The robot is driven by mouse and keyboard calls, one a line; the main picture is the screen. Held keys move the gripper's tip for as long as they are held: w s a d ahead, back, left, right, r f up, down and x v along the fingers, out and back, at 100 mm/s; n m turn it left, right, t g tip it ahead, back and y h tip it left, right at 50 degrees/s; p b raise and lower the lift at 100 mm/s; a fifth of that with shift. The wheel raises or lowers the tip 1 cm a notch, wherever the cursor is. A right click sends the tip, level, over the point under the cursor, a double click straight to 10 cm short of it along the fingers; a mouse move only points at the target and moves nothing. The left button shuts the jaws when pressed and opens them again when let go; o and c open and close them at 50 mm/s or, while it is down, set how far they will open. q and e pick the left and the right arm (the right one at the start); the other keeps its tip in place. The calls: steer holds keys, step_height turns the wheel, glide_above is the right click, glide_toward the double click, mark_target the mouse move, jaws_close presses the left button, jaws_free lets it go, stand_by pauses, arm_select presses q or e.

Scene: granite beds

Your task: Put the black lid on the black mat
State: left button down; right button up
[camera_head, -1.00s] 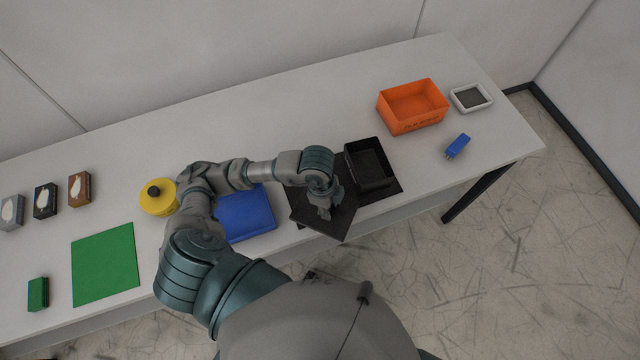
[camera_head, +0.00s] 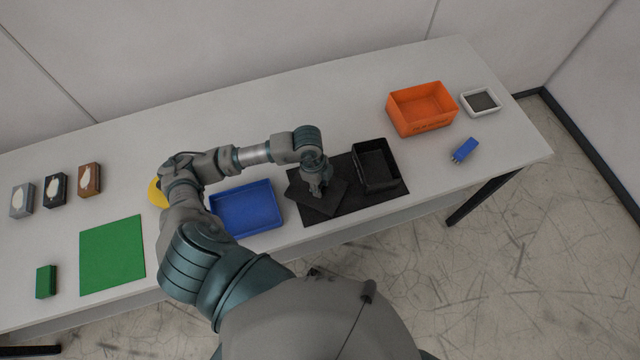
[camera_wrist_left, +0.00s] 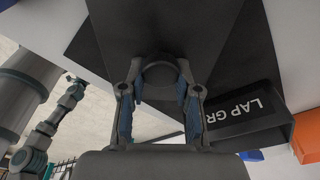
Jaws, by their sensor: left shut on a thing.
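The black lid (camera_head: 325,198) is a flat dark panel in the head view, over the left part of the black mat (camera_head: 362,208). My left gripper (camera_head: 318,192) is shut on the lid from above. In the left wrist view my left gripper's fingers (camera_wrist_left: 158,100) close around a round dark knob on the lid (camera_wrist_left: 150,28). The lid is at or just above the mat; I cannot tell if they touch. A black box (camera_head: 375,165) stands on the mat's right part, and its lettered side shows in the left wrist view (camera_wrist_left: 240,110). My right gripper is not in view.
A blue tray (camera_head: 246,210) lies left of the mat. An orange bin (camera_head: 421,108), a white-framed tray (camera_head: 480,102) and a blue item (camera_head: 465,149) are to the right. A green mat (camera_head: 112,255) and several small boxes are at left.

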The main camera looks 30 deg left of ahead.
arm_select(q)
steer(key=c, duration=1)
jaws_free()
steer(key=shift+a, duration=0.1)
steer(key=shift+o, duration=0.9)
steer(key=shift+a+f, duration=0.1)
steer(key=shift+a, duration=0.15)
steer(key=shift+d+r, duration=0.1)
steer(key=shift+r, duration=0.25)
step_height(320, 180, up, 11)
steer(key=a, duration=0.1)
steer(key=shift+a+r, duration=0.2)
steer(key=shift+a, duration=0.15)
steer(key=shift+s, duration=0.1)
